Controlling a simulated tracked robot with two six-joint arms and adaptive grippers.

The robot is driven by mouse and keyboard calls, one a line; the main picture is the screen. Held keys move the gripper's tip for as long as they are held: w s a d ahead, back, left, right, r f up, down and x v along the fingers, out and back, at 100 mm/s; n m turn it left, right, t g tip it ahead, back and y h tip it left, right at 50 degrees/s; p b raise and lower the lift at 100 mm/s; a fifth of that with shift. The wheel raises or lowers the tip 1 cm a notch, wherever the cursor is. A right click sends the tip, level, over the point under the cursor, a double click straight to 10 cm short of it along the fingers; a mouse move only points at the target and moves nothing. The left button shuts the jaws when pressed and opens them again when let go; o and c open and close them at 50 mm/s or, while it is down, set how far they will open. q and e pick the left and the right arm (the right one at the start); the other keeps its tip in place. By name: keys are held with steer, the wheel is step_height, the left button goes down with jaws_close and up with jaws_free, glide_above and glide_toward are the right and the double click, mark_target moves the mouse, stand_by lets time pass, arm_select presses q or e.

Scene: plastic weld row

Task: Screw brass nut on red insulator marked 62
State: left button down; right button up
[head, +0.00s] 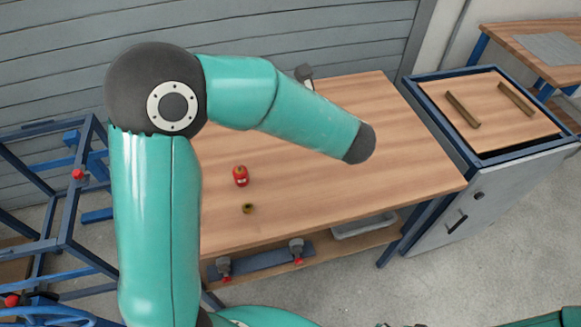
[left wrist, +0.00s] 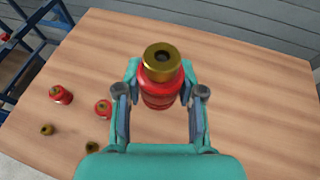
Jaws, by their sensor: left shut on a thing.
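In the left wrist view, my left gripper (left wrist: 160,80) is shut around a red insulator (left wrist: 160,98). A brass nut-like ring (left wrist: 162,64) with a dark centre hole sits on the insulator's top end, seemingly touching it. How far it is threaded cannot be told. Two other red insulators, one at the left (left wrist: 61,95) and one nearer the gripper (left wrist: 103,107), stand on the table. Two loose brass nuts (left wrist: 47,130) (left wrist: 92,147) lie below them. The head view shows one red insulator (head: 241,177) and one brass nut (head: 248,209). No number is legible; my arm hides the left gripper there.
The wooden table (head: 410,170) is mostly clear on its right. A blue frame (head: 62,190) stands at the left. A cabinet with a wooden top (head: 478,130) bears two bars at the right. A shelf with a grey tray (head: 362,226) is under the table.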

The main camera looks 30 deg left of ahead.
arm_select(q)
steer(key=shift+w+f, duration=0.15)
steer(key=shift+f, duration=0.3)
glide_above(289, 170)
step_height(289, 170, down, 15)
steer(key=shift+f, duration=0.15)
steer(key=shift+f+p, duration=0.3)
steer(key=shift+f, duration=1.65)
steer(key=c, duration=0.7)
jaws_free()
